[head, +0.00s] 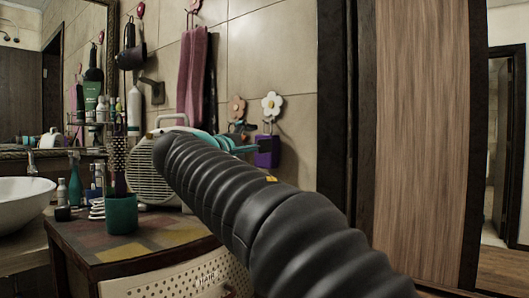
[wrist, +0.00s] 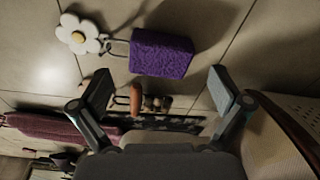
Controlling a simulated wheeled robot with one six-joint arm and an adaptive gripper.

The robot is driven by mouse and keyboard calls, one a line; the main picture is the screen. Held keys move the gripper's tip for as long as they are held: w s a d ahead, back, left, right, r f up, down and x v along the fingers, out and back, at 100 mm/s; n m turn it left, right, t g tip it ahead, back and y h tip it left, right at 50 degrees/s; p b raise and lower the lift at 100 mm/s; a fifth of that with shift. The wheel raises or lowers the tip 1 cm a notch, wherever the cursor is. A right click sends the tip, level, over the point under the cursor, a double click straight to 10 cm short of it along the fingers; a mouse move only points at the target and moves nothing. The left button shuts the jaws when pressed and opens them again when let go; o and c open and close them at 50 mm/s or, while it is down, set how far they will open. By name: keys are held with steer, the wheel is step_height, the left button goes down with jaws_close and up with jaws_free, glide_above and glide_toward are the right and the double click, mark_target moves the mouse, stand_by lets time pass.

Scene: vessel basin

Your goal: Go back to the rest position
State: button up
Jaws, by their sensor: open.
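My gripper (head: 243,146) is partly hidden behind my black ribbed arm in the head view. Its teal fingers point right towards the tiled wall. In the wrist view my gripper (wrist: 161,92) has its two fingers wide apart with nothing between their pads. A purple sponge (head: 268,151) hangs on the wall under a white flower hook (head: 271,104), close to the fingertips in the head view. The sponge (wrist: 161,54) and the white flower hook (wrist: 80,34) also show beyond the fingers in the wrist view. I cannot tell the exact gap to the sponge.
A small table (head: 95,243) holds a teal cup (head: 121,213), bottles and a beige heater-like device (head: 150,178). A white perforated chair back (head: 170,284) stands in front. A white basin (head: 22,199) is at left, pink towels (head: 193,80) hang behind, and a wooden panel (head: 422,140) stands right.

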steer(key=v, duration=0.6)
steer(key=s+d+f+m+g+y, duration=0.25)
steer(key=s+d+f, duration=0.25)
steer(key=d+f, duration=0.45)
steer(key=s+d+f+m+g+y, duration=0.2)
steer(key=s+d+f+m+g, duration=0.15)
steer(key=s+d+f, duration=0.55)
steer(key=s+f+m+g+y, duration=0.1)
steer(key=s+f+m, duration=0.1)
steer(key=s+f, duration=0.2)
steer(key=s+f+m+g+y, duration=0.1)
steer(key=s+f, duration=0.4)
steer(key=f, duration=0.6)
steer(key=s+f+m+g+y, duration=0.1)
steer(key=s+f+m+y, duration=0.2)
steer(key=f, duration=0.4)
steer(key=shift+s+a+f+m, duration=0.25)
steer(key=shift+s+f+m, duration=0.1)
steer(key=shift+s+m, duration=0.5)
steer(key=shift+y, duration=0.25)
